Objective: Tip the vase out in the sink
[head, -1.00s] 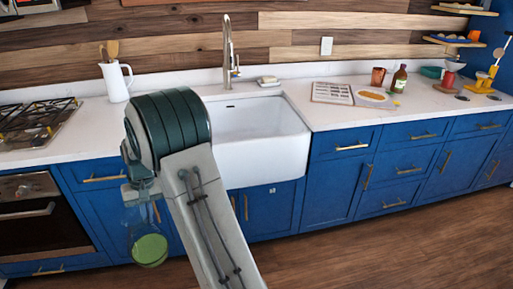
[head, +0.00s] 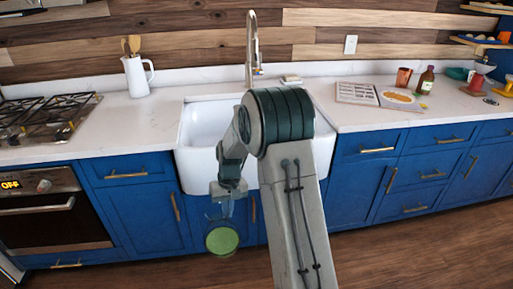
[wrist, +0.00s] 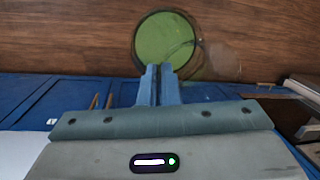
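The vase (head: 222,240) looks like clear glass with a green disc at its lower end; I cannot tell whether the green is its contents or its base. It hangs below my gripper (head: 225,207), in front of the blue cabinet doors and lower than the sink's rim. In the wrist view the vase (wrist: 165,40) lies just past my fingertips (wrist: 161,72), which are close together on its near edge. The white sink (head: 200,130) is behind and above the vase; my arm hides its right part. The vase is outside the sink.
A tall faucet (head: 252,50) rises behind the sink. A white pitcher with utensils (head: 136,76) stands on the counter to the left, near the stove (head: 45,118). An open book (head: 378,95), a cup (head: 403,77) and a bottle (head: 426,80) are on the right counter.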

